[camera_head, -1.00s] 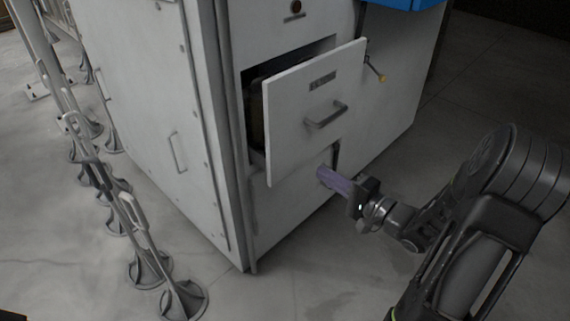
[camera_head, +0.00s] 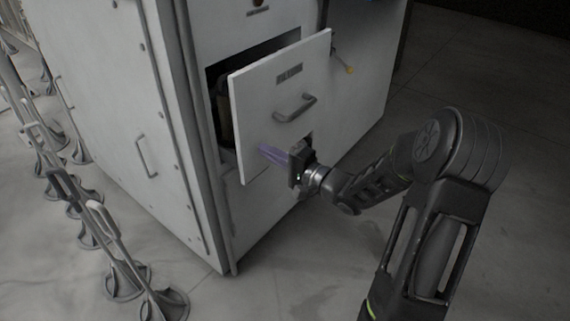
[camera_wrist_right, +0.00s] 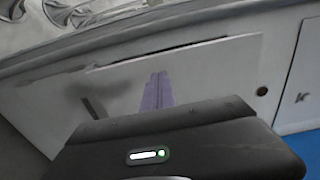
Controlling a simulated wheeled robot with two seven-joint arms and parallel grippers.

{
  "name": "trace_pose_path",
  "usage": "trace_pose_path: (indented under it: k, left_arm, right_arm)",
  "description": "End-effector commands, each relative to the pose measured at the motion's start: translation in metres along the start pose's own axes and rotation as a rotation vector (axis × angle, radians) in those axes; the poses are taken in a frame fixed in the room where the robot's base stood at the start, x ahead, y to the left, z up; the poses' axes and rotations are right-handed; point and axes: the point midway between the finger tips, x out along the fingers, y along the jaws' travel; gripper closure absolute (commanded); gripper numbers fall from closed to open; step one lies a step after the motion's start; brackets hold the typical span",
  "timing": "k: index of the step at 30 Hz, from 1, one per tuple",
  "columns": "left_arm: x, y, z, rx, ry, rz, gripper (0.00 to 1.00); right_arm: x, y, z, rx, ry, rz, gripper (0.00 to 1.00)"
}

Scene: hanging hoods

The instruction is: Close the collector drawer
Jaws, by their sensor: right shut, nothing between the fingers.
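The collector drawer (camera_head: 275,85) is a white front panel with a dark label slot and a grey bar handle (camera_head: 295,108). It stands pulled out of the white cabinet (camera_head: 165,110), with a dark gap behind its left and top edges. My right gripper (camera_head: 264,150) is shut and empty, its purple fingers in front of the lower part of the drawer panel, below the handle. In the right wrist view the shut fingers (camera_wrist_right: 157,92) point at the drawer panel (camera_wrist_right: 215,68). I cannot tell whether they touch it. My left gripper is not in view.
Metal posts with cone-shaped feet (camera_head: 160,303) stand on the floor along the left. The grey floor (camera_head: 300,250) in front of the cabinet is clear.

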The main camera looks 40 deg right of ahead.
Motion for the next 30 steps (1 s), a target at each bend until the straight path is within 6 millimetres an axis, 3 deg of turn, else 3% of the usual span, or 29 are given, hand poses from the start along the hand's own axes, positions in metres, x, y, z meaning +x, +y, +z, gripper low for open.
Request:
trace_pose_path:
  k: [3,9,23,26,30]
  left_arm:
    - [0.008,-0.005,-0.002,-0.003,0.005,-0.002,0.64]
    - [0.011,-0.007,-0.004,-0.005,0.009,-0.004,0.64]
    - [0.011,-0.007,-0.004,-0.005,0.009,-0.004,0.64]
    - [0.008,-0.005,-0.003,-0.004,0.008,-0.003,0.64]
    - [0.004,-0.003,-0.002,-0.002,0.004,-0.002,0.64]
  right_arm:
    - [0.021,0.002,0.001,0.0,-0.002,-0.002,1.0]
    - [0.04,0.001,0.0,0.0,0.0,0.0,1.0]
    - [0.046,-0.001,0.0,0.001,-0.001,-0.001,1.0]
    - [0.058,-0.001,0.0,0.001,-0.002,-0.001,1.0]
    - [0.091,-0.002,0.001,0.001,-0.003,-0.001,1.0]
